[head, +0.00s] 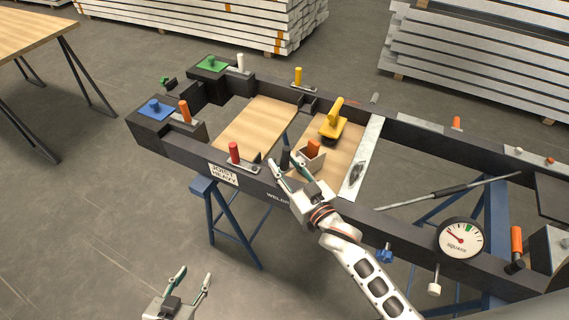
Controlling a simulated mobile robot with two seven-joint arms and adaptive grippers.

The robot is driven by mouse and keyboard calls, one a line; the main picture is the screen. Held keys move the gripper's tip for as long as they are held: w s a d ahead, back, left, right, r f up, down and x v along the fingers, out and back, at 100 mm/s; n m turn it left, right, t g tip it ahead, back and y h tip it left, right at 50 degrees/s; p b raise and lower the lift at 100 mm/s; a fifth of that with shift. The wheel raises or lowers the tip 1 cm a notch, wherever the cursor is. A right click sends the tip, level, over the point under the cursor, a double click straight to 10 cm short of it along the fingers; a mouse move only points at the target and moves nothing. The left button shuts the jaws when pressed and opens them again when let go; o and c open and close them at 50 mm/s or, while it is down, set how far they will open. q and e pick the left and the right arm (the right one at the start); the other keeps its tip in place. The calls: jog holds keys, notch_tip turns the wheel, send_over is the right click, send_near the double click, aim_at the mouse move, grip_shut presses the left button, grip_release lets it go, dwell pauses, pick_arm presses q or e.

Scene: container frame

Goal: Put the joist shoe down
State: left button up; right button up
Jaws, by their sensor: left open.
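A small pale, box-like metal piece (305,159) with an orange part (313,149) on it is at the near edge of the right wooden board; it may be the joist shoe, but I cannot tell for sure. My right gripper (285,160) is right beside it over the near rail, its fingers spread around or in front of a dark upright post. Whether it grips anything is unclear. My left gripper (194,274) is open and empty at the bottom left, over the floor and well apart from the frame.
The dark frame (400,212) rests on blue trestles (228,225). A yellow-handled tool (333,122) lies on the right board (345,150). A red-handled clamp (235,153) stands left of my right gripper. A dial (460,239) is at right. The left board (255,127) is bare.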

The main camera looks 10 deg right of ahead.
jog(key=shift+r, duration=0.15)
jog(key=v, duration=1.2)
jog(key=shift+s, duration=0.1)
